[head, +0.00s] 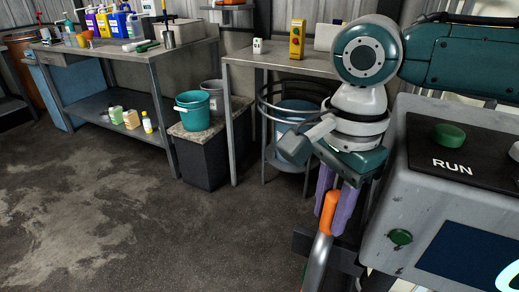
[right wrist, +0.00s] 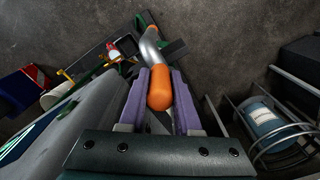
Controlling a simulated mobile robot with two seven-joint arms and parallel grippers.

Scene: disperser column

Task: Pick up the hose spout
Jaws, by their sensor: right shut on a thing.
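The hose spout (head: 318,262) is a curved grey metal tube with an orange end, at the bottom of the head view beside the grey machine. My right gripper (head: 334,208), with purple fingers, points down at it. The right wrist view shows the orange end of the hose spout (right wrist: 160,90) between the two fingers of my right gripper (right wrist: 160,82), which is shut on it. The metal tube runs on beyond the fingertips. The lower part of the spout is cut off by the frame in the head view. My left gripper is in neither view.
A grey machine with a RUN panel (head: 452,165) stands close on the right. A teal bucket (head: 195,108) stands further left. The floor at left is clear.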

